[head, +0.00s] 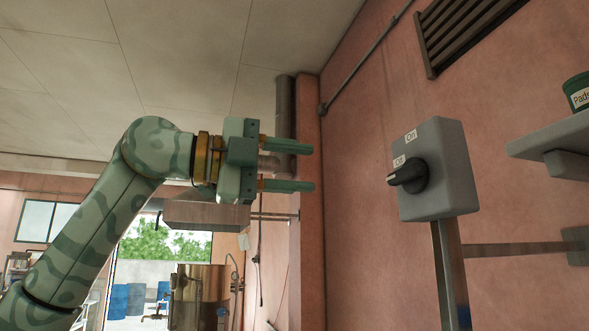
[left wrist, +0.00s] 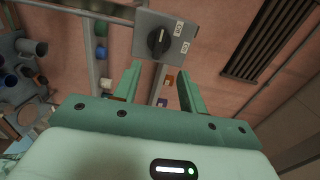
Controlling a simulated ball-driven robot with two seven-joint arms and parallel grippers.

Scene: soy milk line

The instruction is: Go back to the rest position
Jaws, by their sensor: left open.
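My left gripper (head: 290,165) is raised in the middle of the head view, its two green fingers apart and pointing right, with nothing between them. It also shows open in the left wrist view (left wrist: 158,82). A grey switch box (head: 447,165) with a black rotary knob (head: 408,176) stands on a metal post to the right of the fingertips, with a clear gap. In the left wrist view the switch box (left wrist: 178,42) is beyond the fingertips. The knob's pointer is turned towards the lower label in the head view. My right gripper is not in view.
A grey shelf (head: 550,138) with a green tub (head: 578,92) juts out at the right. A metal post (head: 449,270) and a crossbar (head: 515,249) are below the box. A steel tank (head: 200,290) stands low behind my arm. The air between gripper and box is free.

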